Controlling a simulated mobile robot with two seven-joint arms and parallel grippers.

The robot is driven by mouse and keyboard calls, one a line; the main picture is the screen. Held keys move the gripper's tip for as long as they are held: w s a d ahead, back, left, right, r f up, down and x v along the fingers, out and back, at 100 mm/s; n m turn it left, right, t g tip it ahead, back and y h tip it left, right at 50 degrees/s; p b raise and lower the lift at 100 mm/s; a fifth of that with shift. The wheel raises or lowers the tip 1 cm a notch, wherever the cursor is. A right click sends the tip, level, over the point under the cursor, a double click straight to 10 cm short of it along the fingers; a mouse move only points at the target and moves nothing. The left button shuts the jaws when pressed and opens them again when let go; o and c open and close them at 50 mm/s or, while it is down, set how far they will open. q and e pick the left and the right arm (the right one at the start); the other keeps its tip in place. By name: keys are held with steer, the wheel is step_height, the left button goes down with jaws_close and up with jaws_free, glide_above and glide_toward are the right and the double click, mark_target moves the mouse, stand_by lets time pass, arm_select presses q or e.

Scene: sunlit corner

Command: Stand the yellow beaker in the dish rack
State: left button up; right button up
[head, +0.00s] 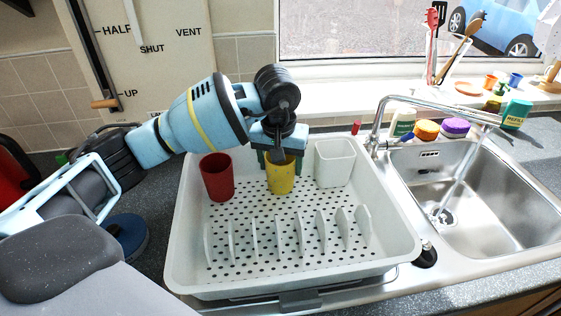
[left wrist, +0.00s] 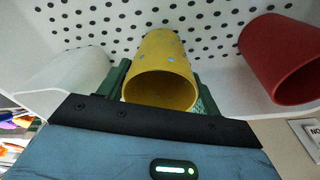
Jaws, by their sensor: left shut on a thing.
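The yellow beaker (head: 281,178) is upright in the back part of the white dish rack (head: 180,245), between a red beaker and a white holder. My left gripper (head: 279,157) reaches down from above and behind and is shut on the yellow beaker. In the left wrist view the yellow beaker (left wrist: 160,75) sits between the green fingers (left wrist: 160,90), with its open mouth towards the camera and the rack's holed floor behind it. Whether its base touches the floor is hard to tell. My right gripper is not in view.
The red beaker (head: 217,177) stands left of the yellow one, and the white holder (head: 335,163) stands to the right. Upright plate dividers (head: 278,236) line the rack's front. A metal tap (head: 400,105) and sink (head: 480,185) lie to the right.

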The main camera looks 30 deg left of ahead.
arm_select(q)
steer(key=shift+f, duration=0.25)
steer(key=o, duration=1.1)
steer(key=shift+c, duration=0.2)
step_height(320, 180, up, 12)
steer(key=s, duration=0.1)
steer(key=shift+s+d+r, duration=0.2)
steer(key=shift+s+d, duration=0.05)
steer(key=shift+s, duration=0.15)
